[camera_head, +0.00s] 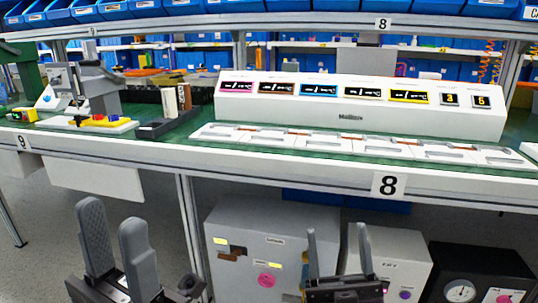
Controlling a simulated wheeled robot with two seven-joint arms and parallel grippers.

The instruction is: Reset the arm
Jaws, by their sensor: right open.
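My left gripper (112,212) is at the lower left, below and in front of the bench edge. Its two grey fingers point up and stand apart, with nothing between them. My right gripper (337,234) is at the bottom centre, in front of the cabinets under the bench. Its thin fingers point up, wide apart and empty. Both grippers are clear of the bench. I cannot make out a rotary switch clearly. A white console (350,121) with several coloured-framed displays stands on the bench.
The bench front edge (290,180) crosses the view. White trays (345,146) lie before the console. A grey device (97,88) stands at left. Below are a light grey cabinet (250,228), another grey box (398,250) and a black gauge box (480,268). Blue bins line the shelf above.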

